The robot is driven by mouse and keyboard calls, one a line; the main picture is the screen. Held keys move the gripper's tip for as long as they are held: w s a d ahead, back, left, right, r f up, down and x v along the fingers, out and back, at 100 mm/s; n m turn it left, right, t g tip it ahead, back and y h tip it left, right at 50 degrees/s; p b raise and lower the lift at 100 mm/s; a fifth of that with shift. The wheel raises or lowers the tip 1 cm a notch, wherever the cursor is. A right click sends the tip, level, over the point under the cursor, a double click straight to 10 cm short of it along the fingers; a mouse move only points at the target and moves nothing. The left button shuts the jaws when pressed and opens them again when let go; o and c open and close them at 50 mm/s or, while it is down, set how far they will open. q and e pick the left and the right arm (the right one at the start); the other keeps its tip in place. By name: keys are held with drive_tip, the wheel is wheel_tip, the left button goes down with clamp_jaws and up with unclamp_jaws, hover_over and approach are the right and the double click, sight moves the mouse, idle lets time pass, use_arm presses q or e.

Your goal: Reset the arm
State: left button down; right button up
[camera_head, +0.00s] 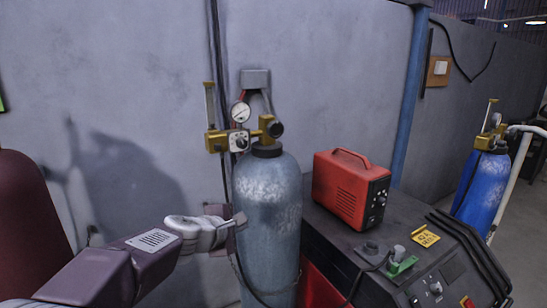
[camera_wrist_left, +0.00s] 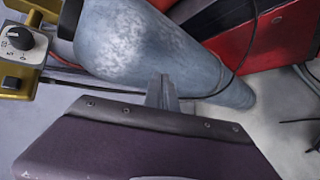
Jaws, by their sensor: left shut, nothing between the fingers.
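My left arm (camera_head: 130,265) reaches in from the lower left in the head view. Its left gripper (camera_head: 238,220) is shut and empty, with the tips at the left side of a grey gas cylinder (camera_head: 268,205). I cannot tell whether the tips touch it. In the left wrist view the shut fingers (camera_wrist_left: 162,88) point at the cylinder (camera_wrist_left: 140,45), which lies across the picture behind them. The gripper hides a small part of the cylinder. My right gripper is not in view.
A brass regulator with gauge (camera_head: 240,112) tops the cylinder, below a grey wall bracket (camera_head: 255,78). A red box (camera_head: 345,185) sits on a dark machine (camera_head: 335,230) to the right. A blue cylinder (camera_head: 480,185) stands farther right. A dark red rounded object (camera_head: 25,215) is at the left edge.

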use_arm(q)
drive_tip(key=s+d+f+m+g+b, duration=0.15)
drive_tip(key=s+f+m+g, duration=0.4)
drive_tip(key=f, duration=1.05)
drive_tip(key=s+a+f+m+g+y, duration=0.1)
drive_tip(key=s+a+f+m, duration=0.1)
drive_tip(key=s+f+m, duration=0.2)
drive_tip(key=s+a+f+m+g+y, duration=0.1)
drive_tip(key=s+f+m, duration=0.3)
drive_tip(key=s, duration=0.5)
drive_tip(key=s+a+f+m+g+y+b, duration=0.1)
drive_tip(key=s+a+f+m+g, duration=0.2)
drive_tip(key=s, duration=0.4)
drive_tip(key=shift+s+f+m, duration=0.35)
drive_tip(key=shift+f+m, duration=0.35)
drive_tip(key=shift+m, duration=0.25)
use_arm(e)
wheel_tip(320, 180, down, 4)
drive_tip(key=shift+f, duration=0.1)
